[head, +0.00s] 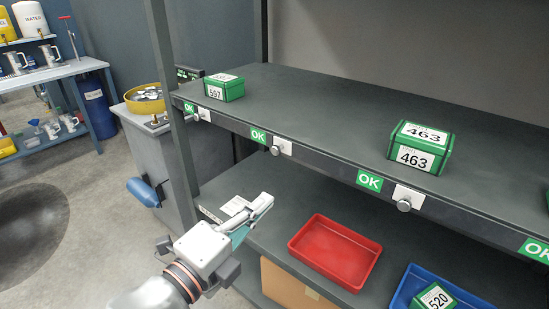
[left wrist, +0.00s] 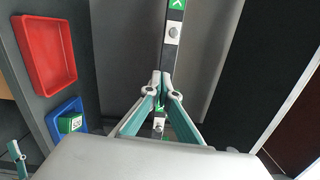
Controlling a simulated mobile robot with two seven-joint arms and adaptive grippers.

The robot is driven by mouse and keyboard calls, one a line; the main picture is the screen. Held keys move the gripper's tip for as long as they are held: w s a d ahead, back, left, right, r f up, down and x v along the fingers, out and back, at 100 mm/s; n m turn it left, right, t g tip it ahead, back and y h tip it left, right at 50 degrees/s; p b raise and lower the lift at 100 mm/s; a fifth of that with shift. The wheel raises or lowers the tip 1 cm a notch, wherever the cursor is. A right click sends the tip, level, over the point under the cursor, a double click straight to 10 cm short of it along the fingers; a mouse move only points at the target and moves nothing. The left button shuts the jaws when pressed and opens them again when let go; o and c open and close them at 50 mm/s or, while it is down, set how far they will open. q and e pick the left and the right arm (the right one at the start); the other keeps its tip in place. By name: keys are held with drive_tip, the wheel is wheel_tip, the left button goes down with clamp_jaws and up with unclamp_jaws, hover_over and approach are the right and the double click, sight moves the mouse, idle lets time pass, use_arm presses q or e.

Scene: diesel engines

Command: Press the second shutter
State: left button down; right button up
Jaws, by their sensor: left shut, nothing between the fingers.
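No shutter is marked as such. Round metal knobs on white plates sit along the upper shelf's front edge, each beside a green OK label: the left knob (head: 196,117), the second knob from the left (head: 275,150) and a knob further right (head: 404,205). My left gripper (head: 268,200) is shut and empty, below the second knob in the picture and apart from it. In the left wrist view its fingertips (left wrist: 161,76) meet in front of the shelf edge, between one knob (left wrist: 173,32) and another (left wrist: 158,125). A teal gripper part (left wrist: 18,155), likely my right gripper, shows at lower left.
Green boxes marked 597 (head: 225,88) and 463 (head: 420,147) stand on the upper shelf. A red tray (head: 335,250) and a blue tray (head: 405,290) holding box 520 (head: 435,298) are on the lower shelf. A shelf post (head: 178,135) stands at left.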

use_arm(q)
drive_tip(key=shift+s+r+m, duration=0.15)
drive_tip(key=shift+r+m, duration=0.25)
drive_tip(key=shift+r, duration=0.2)
approach(290, 150)
drive_tip(key=w+d, duration=0.3)
drive_tip(key=shift+d+f, duration=0.2)
drive_tip(key=shift+f, duration=0.05)
drive_tip(key=shift+w+a+r, duration=0.15)
drive_tip(key=shift+w+a, duration=0.3)
drive_tip(key=shift+a, duration=0.05)
drive_tip(key=w+a, duration=0.1)
drive_tip(key=a, duration=0.1)
drive_tip(key=w+a+p, duration=0.1)
drive_tip(key=w+a, duration=0.2)
drive_tip(key=a, duration=0.1)
drive_tip(key=shift+w+a, duration=0.35)
drive_tip(key=shift+w, duration=0.05)
